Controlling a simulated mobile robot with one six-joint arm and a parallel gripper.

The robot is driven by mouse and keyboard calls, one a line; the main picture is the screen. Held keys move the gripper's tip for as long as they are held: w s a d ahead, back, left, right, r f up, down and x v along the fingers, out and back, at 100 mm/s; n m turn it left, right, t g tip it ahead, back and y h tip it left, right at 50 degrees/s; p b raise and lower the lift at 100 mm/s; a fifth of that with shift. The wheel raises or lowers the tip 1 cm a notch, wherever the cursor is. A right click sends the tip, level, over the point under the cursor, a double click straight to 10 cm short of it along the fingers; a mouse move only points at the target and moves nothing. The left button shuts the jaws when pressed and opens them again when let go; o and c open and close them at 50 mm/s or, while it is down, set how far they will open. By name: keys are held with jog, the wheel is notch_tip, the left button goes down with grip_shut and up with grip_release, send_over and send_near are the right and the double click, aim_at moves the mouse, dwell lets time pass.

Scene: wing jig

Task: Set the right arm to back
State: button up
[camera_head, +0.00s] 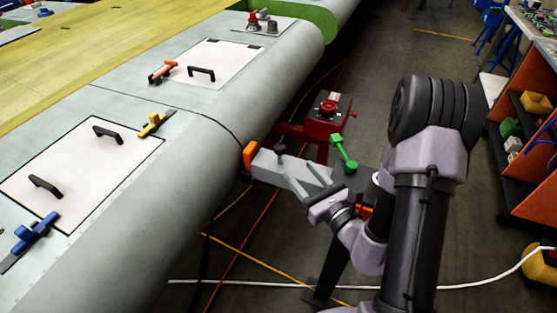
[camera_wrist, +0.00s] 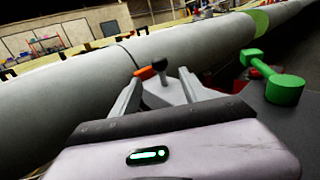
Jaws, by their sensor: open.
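The jig's right arm appears to be the grey bar (camera_head: 268,167) beside the wing's rounded edge. It has an orange end (camera_head: 249,155) close to the wing and an upright black knob (camera_head: 280,149). In the wrist view the black knob (camera_wrist: 160,65) shows in the gap between my fingertips, with the grey bar (camera_wrist: 160,95) below it. My gripper (camera_head: 308,182) is open and also shows in the wrist view (camera_wrist: 160,77). Whether the fingers touch the bar or knob I cannot tell. A green lever (camera_head: 343,152) stands to the right; it also shows in the wrist view (camera_wrist: 272,78).
The wing (camera_head: 100,250) fills the left, with white panels, black handles and coloured clamps. A red box with a red button (camera_head: 328,110) stands behind the bar. An orange shelf unit (camera_head: 520,150) is at right. Cables (camera_head: 240,283) cross the floor.

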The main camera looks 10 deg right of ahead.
aim_at(283, 153)
jog(key=p+x, duration=0.1)
jog(key=x, duration=1)
jog(key=shift+w+a+p, duration=0.1)
jog(key=shift+w+p, duration=0.1)
jog(key=shift+p, duration=0.2)
jog(key=shift+c, duration=0.2)
grip_shut()
dwell(0.5)
